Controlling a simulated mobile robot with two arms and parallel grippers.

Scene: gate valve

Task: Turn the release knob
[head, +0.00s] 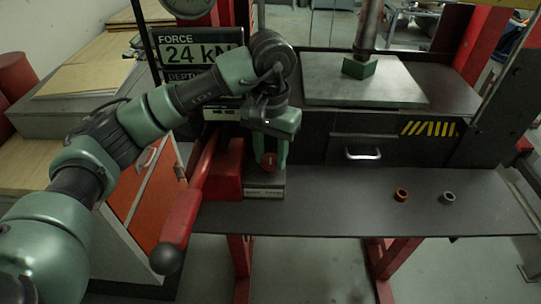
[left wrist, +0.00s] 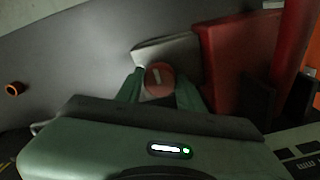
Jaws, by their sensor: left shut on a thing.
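The release knob (head: 268,160) is a round red knob at the front of a grey block beside the red pump housing. In the left wrist view, the knob (left wrist: 160,78) shows a pale bar mark across its face. My left gripper (head: 270,166) reaches down from above, with its green fingers on either side of the knob. In the left wrist view the fingers of my left gripper (left wrist: 159,88) are closed on the knob from left and right. The lower part of the knob is partly hidden. My right gripper is in neither view.
A red lever with a black ball end (head: 180,225) sticks out toward the front left. A display reading 24 kN (head: 197,52) stands behind my arm. Two small rings, orange (head: 401,195) and grey (head: 447,198), lie on the dark shelf (head: 340,205), otherwise mostly clear.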

